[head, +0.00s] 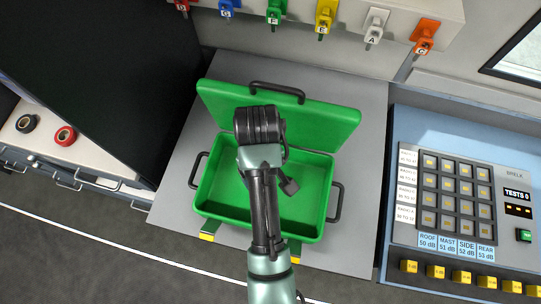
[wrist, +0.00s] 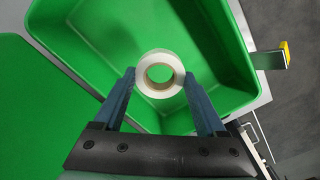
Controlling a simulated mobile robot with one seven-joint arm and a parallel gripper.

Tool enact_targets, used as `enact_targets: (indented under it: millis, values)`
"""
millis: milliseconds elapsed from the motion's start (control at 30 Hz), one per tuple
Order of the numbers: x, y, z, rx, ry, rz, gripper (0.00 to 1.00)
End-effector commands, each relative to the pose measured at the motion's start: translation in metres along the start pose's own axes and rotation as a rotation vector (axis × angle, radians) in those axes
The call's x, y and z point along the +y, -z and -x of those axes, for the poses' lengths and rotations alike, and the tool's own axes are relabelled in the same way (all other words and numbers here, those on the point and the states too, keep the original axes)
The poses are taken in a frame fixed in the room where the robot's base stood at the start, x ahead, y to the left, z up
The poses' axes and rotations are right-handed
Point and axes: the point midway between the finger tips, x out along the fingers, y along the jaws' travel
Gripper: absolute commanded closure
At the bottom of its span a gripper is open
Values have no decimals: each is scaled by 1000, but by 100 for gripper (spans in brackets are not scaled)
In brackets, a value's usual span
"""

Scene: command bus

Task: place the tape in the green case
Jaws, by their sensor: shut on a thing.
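The green case (head: 205,192) stands open on a grey surface, its lid (head: 335,125) tilted back at the rear. In the wrist view the case (wrist: 225,60) fills most of the picture. A white tape roll (wrist: 142,72) is between the fingertips of my gripper (wrist: 160,82), with the green case floor showing through its hole. My gripper is shut on the tape, over the inside of the case. Whether the tape touches the floor cannot be told. In the head view my arm hides the tape and the fingertips.
A black roll (head: 26,123) and a red roll (head: 65,135) lie on a counter at the left. A blue keypad console (head: 455,190) is at the right. Coloured plugs (head: 327,14) hang along the back. The case has dark side handles (head: 335,202).

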Motion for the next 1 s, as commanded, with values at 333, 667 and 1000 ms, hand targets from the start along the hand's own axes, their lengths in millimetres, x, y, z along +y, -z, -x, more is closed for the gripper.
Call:
enact_targets:
  millis: [333, 667, 1000]
  values:
    - [-4, -7, 22, -1, 0, 458, 79]
    - [-4, -8, -26, -4, 2, 499, 79]
    - [-4, -8, -67, -3, 2, 496, 79]
